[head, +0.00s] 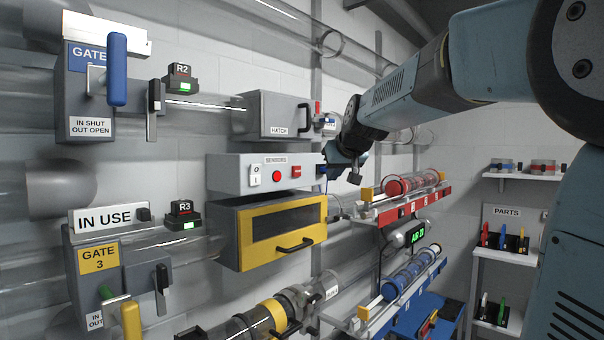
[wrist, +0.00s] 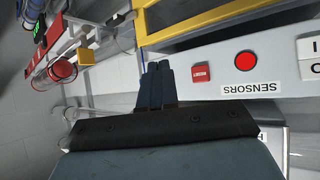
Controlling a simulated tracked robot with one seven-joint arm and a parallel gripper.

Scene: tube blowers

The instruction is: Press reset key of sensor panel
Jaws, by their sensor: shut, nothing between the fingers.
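The white sensor panel (head: 227,173) sits on the wall between the hatch box and the yellow-framed box. It carries a white rocker switch (head: 254,176), a round red button (head: 277,176) and a square red reset key (head: 295,171). In the wrist view the panel appears upside down, with the reset key (wrist: 201,74), the red button (wrist: 245,61) and part of the switch (wrist: 309,54). My gripper (head: 324,171) is at the panel's right end, to the right of the key. Its closed, empty fingers (wrist: 157,68) show beside the key in the wrist view, apart from it.
A grey hatch box (head: 281,115) with a black handle projects above the panel. The yellow-framed box (head: 283,232) with a handle projects below. Racks of red (head: 412,184) and blue (head: 408,279) tubes stand to the right, near my gripper.

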